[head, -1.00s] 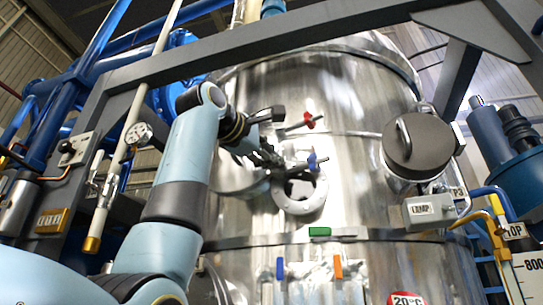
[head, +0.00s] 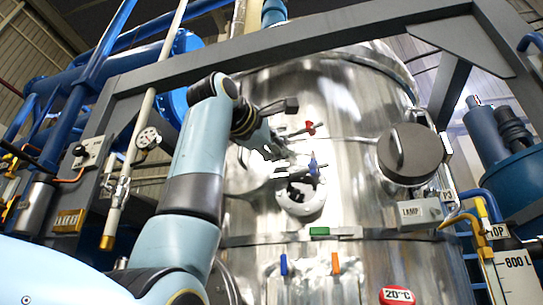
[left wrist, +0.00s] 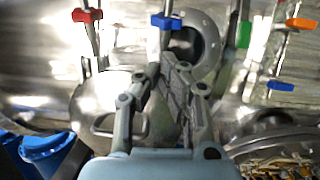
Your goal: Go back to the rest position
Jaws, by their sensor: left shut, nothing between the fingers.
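My left gripper (head: 276,160) is raised in front of the large shiny steel vessel (head: 345,120). It is shut with nothing between its fingers. In the left wrist view the gripper (left wrist: 172,75) shows large in the middle, its fingers together, in front of a round port. A red-handled valve (head: 309,128) and a blue-handled valve (head: 313,164) are close to the right of the gripper in the head view. In the left wrist view the red handle (left wrist: 87,15) and the blue handle (left wrist: 166,21) are near the top. My right gripper is not in view.
A round port (head: 303,208) lies just below the gripper. A grey round cover (head: 425,155) and a lamp box (head: 421,211) are on the vessel's right. A grey frame beam (head: 330,45) crosses above the arm. A pale vertical pipe (head: 150,105) stands left of the arm.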

